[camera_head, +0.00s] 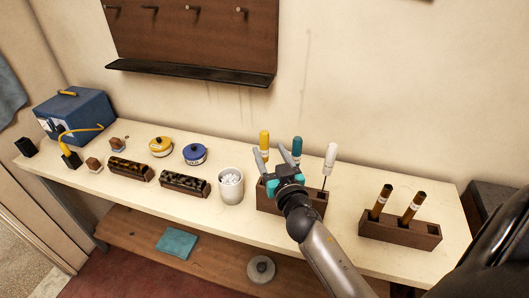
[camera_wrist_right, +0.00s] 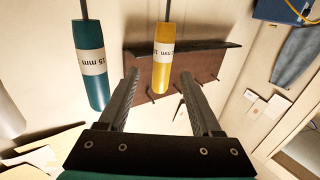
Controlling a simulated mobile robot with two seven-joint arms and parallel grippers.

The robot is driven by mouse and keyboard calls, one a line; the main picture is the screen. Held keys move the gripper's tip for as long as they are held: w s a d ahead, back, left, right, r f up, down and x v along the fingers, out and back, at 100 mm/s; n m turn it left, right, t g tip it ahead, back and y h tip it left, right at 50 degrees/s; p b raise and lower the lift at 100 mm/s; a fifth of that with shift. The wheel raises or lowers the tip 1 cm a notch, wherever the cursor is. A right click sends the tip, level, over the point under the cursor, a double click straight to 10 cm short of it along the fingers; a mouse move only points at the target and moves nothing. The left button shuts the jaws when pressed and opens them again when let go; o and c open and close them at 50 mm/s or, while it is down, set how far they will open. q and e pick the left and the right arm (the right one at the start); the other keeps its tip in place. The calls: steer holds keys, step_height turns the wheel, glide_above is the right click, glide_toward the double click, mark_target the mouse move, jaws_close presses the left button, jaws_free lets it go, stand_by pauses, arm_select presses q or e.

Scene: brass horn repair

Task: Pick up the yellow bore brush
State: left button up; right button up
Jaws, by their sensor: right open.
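The yellow bore brush (camera_head: 264,140) stands upright, handle up, at the left of the brown wooden holder (camera_head: 311,211). In the right wrist view the yellow brush (camera_wrist_right: 162,70) has a pale label and shows between and beyond my finger tips. My right gripper (camera_head: 271,159) is open and empty at the holder, close to the yellow handle, with no contact visible. It also shows in the wrist view (camera_wrist_right: 158,78). The teal brush (camera_head: 297,147) stands beside it, at left in the wrist view (camera_wrist_right: 91,65). The brush's lower part is hidden by my gripper. My left gripper is out of view.
A white brush (camera_head: 330,158) stands at the holder's right. A white cup (camera_head: 231,187) stands left of the holder. A second holder (camera_head: 400,235) with two dark brushes is at right. Two tins, dark blocks and a blue case (camera_head: 75,115) fill the bench's left.

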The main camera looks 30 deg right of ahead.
mark_target(266, 145)
steer(key=shift+x, duration=2.15)
steer(key=shift+a, duration=0.1)
steer(key=shift+c, duration=0.3)
jaws_close()
